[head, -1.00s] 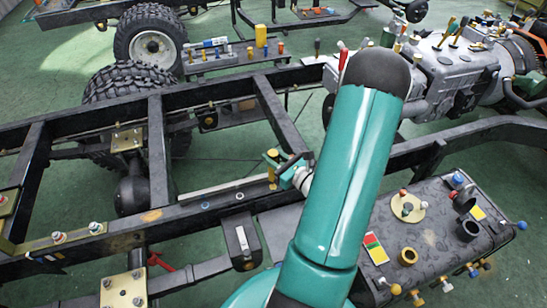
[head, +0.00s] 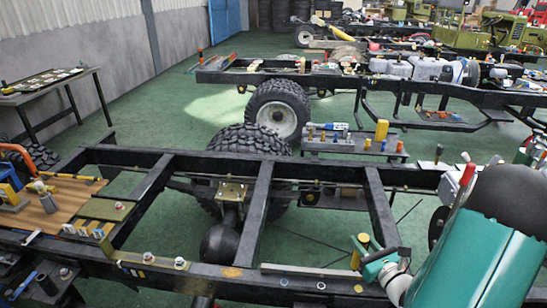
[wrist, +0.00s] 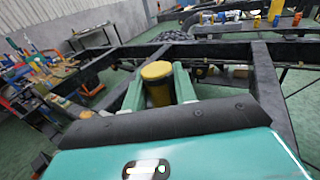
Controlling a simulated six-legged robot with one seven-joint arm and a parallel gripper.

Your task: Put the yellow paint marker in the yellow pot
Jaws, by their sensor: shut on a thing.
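My gripper (head: 367,254) is shut on the yellow paint marker (head: 356,260), near the front rail of the black chassis frame at the lower right of the head view. In the wrist view, the marker (wrist: 157,84) stands between the two green fingers (wrist: 182,86), its round yellow top towards the camera and its lower part hidden. A yellow cylinder (head: 381,130) stands on the low dark bench behind the frame. I cannot tell whether it is the yellow pot, and no other clear yellow pot shows now.
The black chassis frame (head: 250,215) with crossbars spans the foreground. A wooden board (head: 45,215) with tools lies at the left. The low bench (head: 340,146) holds several small items. A table (head: 50,95) stands by the wall. Green floor is open between.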

